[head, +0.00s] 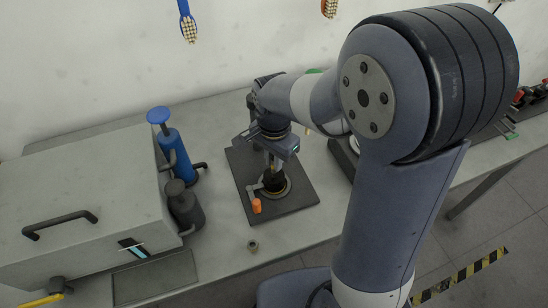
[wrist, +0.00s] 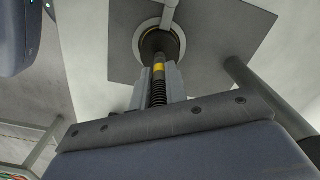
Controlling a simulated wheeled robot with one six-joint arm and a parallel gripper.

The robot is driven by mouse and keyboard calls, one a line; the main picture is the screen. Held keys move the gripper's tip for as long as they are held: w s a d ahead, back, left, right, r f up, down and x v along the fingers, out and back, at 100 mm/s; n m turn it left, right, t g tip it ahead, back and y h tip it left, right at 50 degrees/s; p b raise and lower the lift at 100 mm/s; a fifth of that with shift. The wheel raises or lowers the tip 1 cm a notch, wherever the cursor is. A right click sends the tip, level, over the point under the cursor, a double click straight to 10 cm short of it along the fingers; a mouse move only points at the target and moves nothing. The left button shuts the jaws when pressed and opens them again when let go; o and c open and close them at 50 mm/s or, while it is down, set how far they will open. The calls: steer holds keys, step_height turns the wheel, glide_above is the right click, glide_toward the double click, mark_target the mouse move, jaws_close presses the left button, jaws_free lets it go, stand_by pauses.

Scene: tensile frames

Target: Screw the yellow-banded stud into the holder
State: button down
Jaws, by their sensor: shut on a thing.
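The yellow-banded stud (wrist: 159,69) is held in my gripper (wrist: 160,84), which is shut on it. Its threaded shank shows below the yellow band in the wrist view. The holder (wrist: 147,41) is a dark round socket with a pale ring, beyond the stud. In the head view my gripper (head: 274,160) points down directly over the holder (head: 274,183), which stands on a dark base plate (head: 300,197). The far end of the stud overlaps the socket in the wrist view. I cannot tell how deep it sits.
An orange-knobbed lever (head: 257,205) sticks out from the holder. Left of the plate are a blue pump-like tool (head: 171,147), a dark bottle (head: 185,208) and a large grey box (head: 85,205). A small nut-like ring (head: 253,245) lies in front. The bench between is clear.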

steer(key=m, duration=0.6)
steer(key=shift+f+m, duration=0.1)
steer(key=shift+m, duration=0.3)
steer(key=m, duration=0.7)
steer(key=shift+f, duration=0.1)
steer(key=c, duration=1.8)
jaws_free()
steer(key=shift+m, duration=0.9)
steer(key=shift+c, duration=0.2)
steer(key=o, duration=0.5)
step_height(320, 180, up, 11)
steer(key=shift+f, duration=0.1)
steer(key=shift+f, duration=0.1)
